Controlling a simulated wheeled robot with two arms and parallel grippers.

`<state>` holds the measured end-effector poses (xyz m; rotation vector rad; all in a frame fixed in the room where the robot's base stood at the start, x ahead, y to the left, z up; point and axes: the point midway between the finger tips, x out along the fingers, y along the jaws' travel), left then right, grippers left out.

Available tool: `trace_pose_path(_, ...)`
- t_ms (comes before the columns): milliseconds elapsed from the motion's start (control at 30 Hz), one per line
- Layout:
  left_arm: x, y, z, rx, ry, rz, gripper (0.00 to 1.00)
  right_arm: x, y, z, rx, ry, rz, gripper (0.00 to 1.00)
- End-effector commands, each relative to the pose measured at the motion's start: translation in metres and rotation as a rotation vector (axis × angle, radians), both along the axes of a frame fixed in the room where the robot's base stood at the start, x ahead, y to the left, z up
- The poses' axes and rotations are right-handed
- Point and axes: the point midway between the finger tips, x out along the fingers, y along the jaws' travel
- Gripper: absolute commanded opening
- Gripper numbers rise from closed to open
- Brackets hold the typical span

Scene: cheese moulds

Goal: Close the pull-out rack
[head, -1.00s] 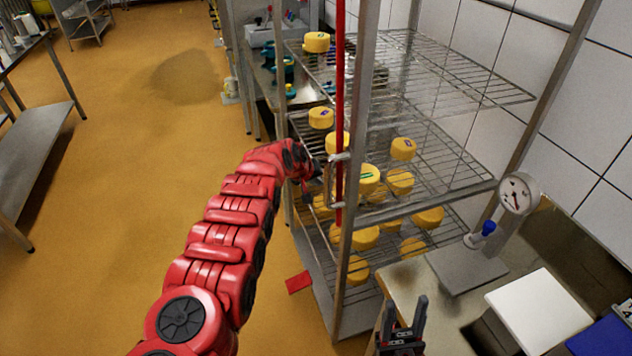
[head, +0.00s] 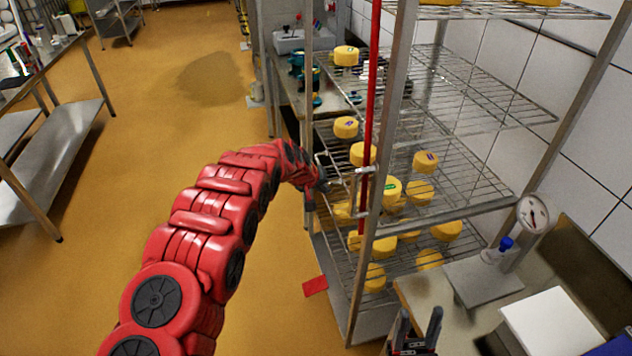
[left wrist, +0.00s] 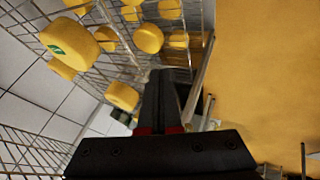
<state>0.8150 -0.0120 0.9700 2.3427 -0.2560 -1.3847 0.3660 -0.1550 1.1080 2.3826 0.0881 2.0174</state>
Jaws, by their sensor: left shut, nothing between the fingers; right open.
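The pull-out rack (head: 458,172) is a wire shelf carrying several yellow cheeses (head: 425,161) at the middle level of a steel frame. Its near left end sticks out past the upright with the red rod (head: 368,110). My left gripper (head: 323,182) is at that left end, shut and empty; whether it touches the wires is hard to tell. In the left wrist view its fingers (left wrist: 168,98) are together, pointing towards the wires and cheeses (left wrist: 122,96). My right gripper (head: 418,332) is open and empty at the bottom, away from the rack.
Another wire shelf (head: 485,92) is above and a lower one with cheeses (head: 447,230) below. A worktop with a dial gauge (head: 532,214) and a white board (head: 552,325) stands at the lower right. A red piece (head: 315,286) lies low beside the frame.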

Motion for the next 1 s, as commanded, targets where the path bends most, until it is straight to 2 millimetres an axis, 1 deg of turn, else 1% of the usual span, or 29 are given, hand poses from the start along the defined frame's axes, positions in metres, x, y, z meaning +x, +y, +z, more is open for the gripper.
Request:
trace_pose_path(67, -0.003, 0.005, 0.003, 0.006, 0.000, 0.005, 0.00, 0.000, 0.000, -0.004, 0.000, 0.000, 0.000, 0.50)
trace_pose_path(100, -0.006, 0.007, 0.013, 0.004, 0.000, 0.006, 0.00, 0.000, 0.000, 0.005, 0.000, 0.000, 0.000, 0.50)
trace_pose_path(200, -0.012, 0.011, 0.024, 0.003, 0.001, 0.004, 0.00, 0.000, 0.000, 0.016, 0.000, -0.001, 0.000, 0.50)
trace_pose_path(267, -0.017, 0.015, 0.029, 0.006, 0.004, 0.006, 0.00, 0.000, 0.000, 0.020, 0.000, 0.000, 0.000, 0.50)
trace_pose_path(300, -0.018, 0.013, 0.031, 0.005, 0.003, 0.003, 0.00, 0.000, 0.000, 0.024, 0.000, 0.000, 0.000, 0.50)
trace_pose_path(500, -0.019, 0.017, 0.042, 0.003, -0.004, 0.005, 0.00, 0.000, 0.000, 0.043, 0.000, 0.000, 0.000, 0.50)
trace_pose_path(733, -0.026, 0.021, 0.045, 0.004, -0.001, 0.005, 0.00, 0.000, 0.000, 0.057, 0.000, 0.000, 0.000, 0.50)
trace_pose_path(1000, -0.028, 0.022, 0.042, 0.006, -0.001, 0.004, 0.00, 0.000, 0.000, 0.058, 0.000, 0.000, 0.000, 0.50)
